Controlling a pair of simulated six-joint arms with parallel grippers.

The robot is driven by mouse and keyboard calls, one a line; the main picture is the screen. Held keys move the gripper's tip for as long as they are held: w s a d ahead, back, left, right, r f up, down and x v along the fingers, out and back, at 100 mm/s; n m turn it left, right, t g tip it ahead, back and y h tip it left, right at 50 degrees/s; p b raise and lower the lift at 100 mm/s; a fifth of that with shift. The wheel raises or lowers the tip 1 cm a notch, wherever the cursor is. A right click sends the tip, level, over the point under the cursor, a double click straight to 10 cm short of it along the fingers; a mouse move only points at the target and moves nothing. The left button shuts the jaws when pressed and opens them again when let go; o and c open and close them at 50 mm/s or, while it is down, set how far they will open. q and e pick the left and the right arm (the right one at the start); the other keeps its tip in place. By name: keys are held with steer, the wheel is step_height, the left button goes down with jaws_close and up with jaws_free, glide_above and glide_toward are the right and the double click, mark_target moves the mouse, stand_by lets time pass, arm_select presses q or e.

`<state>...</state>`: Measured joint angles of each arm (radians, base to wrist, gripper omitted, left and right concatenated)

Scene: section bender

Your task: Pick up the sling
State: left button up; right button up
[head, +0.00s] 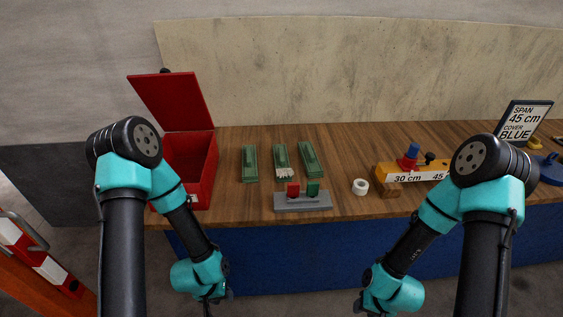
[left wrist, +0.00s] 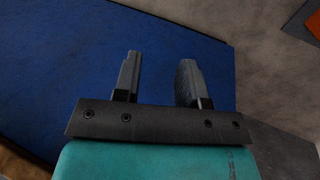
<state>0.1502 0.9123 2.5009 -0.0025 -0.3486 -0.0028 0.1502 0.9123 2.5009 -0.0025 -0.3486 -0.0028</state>
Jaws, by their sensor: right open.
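I cannot clearly make out a sling in either view. My left gripper (head: 212,300) hangs in front of the bench, below its top edge. In the left wrist view its two fingers (left wrist: 160,64) are apart with nothing between them, and the blue bench front lies beyond. My right gripper (head: 364,303) also hangs in front of the bench, open and away from every object.
The wooden bench (head: 345,140) holds three green trays (head: 250,163), a grey block with red and green pieces (head: 300,204), a white ring (head: 360,187), a yellow ruled fixture (head: 400,172) and a "SPAN 45 cm COVER BLUE" sign (head: 523,121).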

arm_select(q)
steer(key=o, duration=1)
steer(key=shift+w, duration=0.1)
